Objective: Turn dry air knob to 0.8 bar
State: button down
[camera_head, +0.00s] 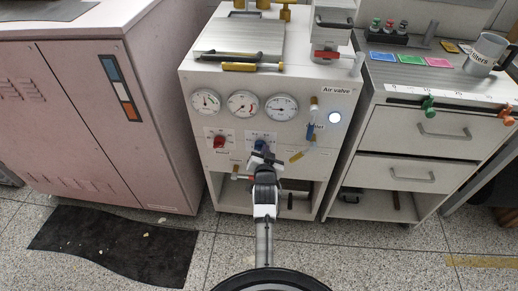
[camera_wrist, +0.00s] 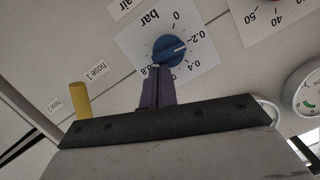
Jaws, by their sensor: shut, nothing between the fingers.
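The blue dry air knob (camera_wrist: 169,50) sits on a white bar scale label (camera_wrist: 203,48) in the wrist view. Its white pointer line faces right, between the 0.2 and 0.4 marks. The 0.8 mark shows at the lower left of the knob, partly covered by my fingers. My gripper (camera_wrist: 157,72) is shut and empty, its fingertips at the knob's lower edge; I cannot tell whether they touch it. In the head view the knob (camera_head: 260,145) is mostly hidden behind my gripper (camera_head: 264,154).
A red knob (camera_head: 219,142) is left of the blue one. Three round gauges (camera_head: 243,104) sit above. A yellow hose fitting (camera_wrist: 82,100) sticks out near my fingers.

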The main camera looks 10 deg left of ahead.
jog(key=shift+d+f+m+t+y+b, duration=0.15)
jog(key=shift+f+m+y+b, duration=0.2)
jog(key=shift+m+b, duration=0.55)
jog(key=shift+d+f+m+t+y+b, duration=0.15)
jog(key=shift+f+m+y+b, duration=0.25)
jog(key=shift+m, duration=1)
dwell(1.5)
jog(key=shift+f+m+y+b, duration=0.2)
jog(key=shift+m+b, duration=0.3)
jog(key=shift+m, duration=0.15)
jog(key=shift+f+m+y+b, duration=0.15)
jog(key=shift+m+b, duration=0.35)
jog(key=shift+m, duration=0.15)
dwell(0.5)
jog(key=shift+f+m+t+y+b, duration=0.25)
jog(key=shift+m+b, duration=0.3)
jog(key=shift+m, duration=0.25)
jog(key=shift+f+m+t+y+b, duration=0.15)
jog(key=shift+f+m+t+b, duration=0.1)
jog(key=shift+m+b, duration=0.45)
dwell(0.9)
